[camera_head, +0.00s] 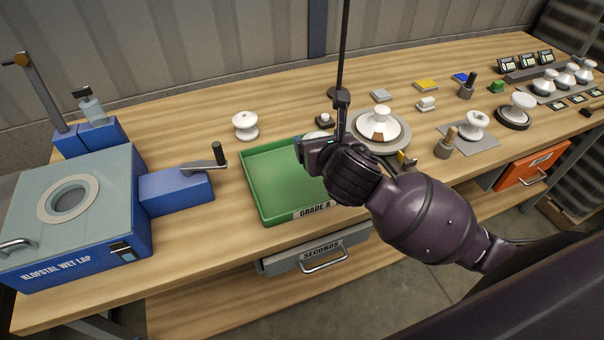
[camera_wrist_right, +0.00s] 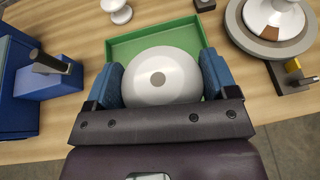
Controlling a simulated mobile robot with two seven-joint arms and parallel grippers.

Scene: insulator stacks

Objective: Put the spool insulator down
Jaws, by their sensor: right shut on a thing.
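My right gripper (camera_head: 318,138) is over the right part of the green tray (camera_head: 268,183), which is labelled GRADE A. In the right wrist view the gripper (camera_wrist_right: 160,78) is shut, with its blue pads on either side of a white spool insulator (camera_wrist_right: 160,77). I see the round white end face with a grey centre. The tray (camera_wrist_right: 150,41) shows behind and around it. In the head view only a sliver of the held spool (camera_head: 325,118) shows past the gripper. Its height above the tray floor cannot be told. My left gripper is not in view.
A blue crank vice (camera_head: 176,193) and the wet lap machine (camera_head: 75,225) are at the left. A white insulator on a round plate (camera_head: 381,124) is close on the right. A SECONDS drawer (camera_head: 316,251) is below.

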